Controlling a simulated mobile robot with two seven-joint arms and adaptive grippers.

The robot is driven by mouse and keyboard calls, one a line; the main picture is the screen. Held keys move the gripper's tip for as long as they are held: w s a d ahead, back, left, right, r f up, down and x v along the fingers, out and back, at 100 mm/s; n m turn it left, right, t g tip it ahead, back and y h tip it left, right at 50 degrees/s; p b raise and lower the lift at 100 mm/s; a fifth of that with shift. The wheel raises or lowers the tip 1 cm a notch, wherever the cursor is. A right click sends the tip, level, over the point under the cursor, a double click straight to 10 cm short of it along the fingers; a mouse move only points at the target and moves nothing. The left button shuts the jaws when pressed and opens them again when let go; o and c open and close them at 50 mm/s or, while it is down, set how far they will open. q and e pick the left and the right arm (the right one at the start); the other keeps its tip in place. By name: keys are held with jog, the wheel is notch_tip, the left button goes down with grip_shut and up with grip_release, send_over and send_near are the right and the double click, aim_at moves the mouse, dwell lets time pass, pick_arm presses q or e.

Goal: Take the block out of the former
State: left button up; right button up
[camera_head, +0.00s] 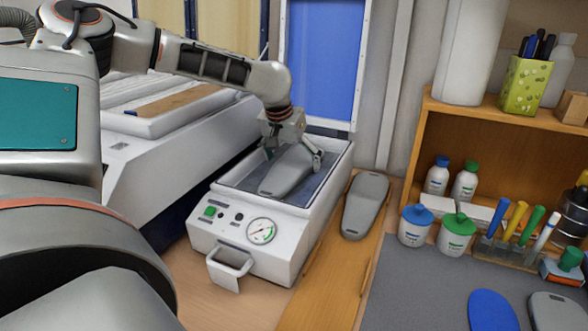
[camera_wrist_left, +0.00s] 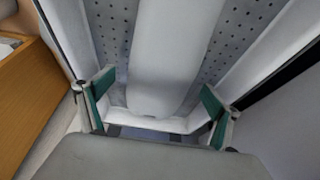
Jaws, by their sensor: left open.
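The former (camera_head: 255,255) is a white box with a gauge, buttons and a front handle, open at the top. A grey foot-shaped block (camera_head: 284,176) lies in its recess, and it also shows as a long pale shape in the left wrist view (camera_wrist_left: 165,60). My left gripper (camera_head: 294,156) is over the block at its far part. In the left wrist view its two green-padded fingers (camera_wrist_left: 158,112) are spread apart, one on each side of the block's end, with gaps showing. My right gripper is in neither view.
A second grey block (camera_head: 366,205) lies on the wooden surface right of the former. Further right are a wooden shelf (camera_head: 425,135), bottles, a pen holder and a grey mat (camera_head: 420,285) with a blue insole (camera_head: 493,311). A large white machine (camera_head: 150,150) stands left of the former.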

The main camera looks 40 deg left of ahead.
pick_arm(q)
jog(key=shift+w+a+f, duration=0.1)
jog(key=shift+w+f, duration=0.05)
jog(key=shift+f, duration=0.2)
jog(key=c, duration=1.6)
jog(key=shift+r, duration=0.1)
jog(key=shift+r, duration=0.1)
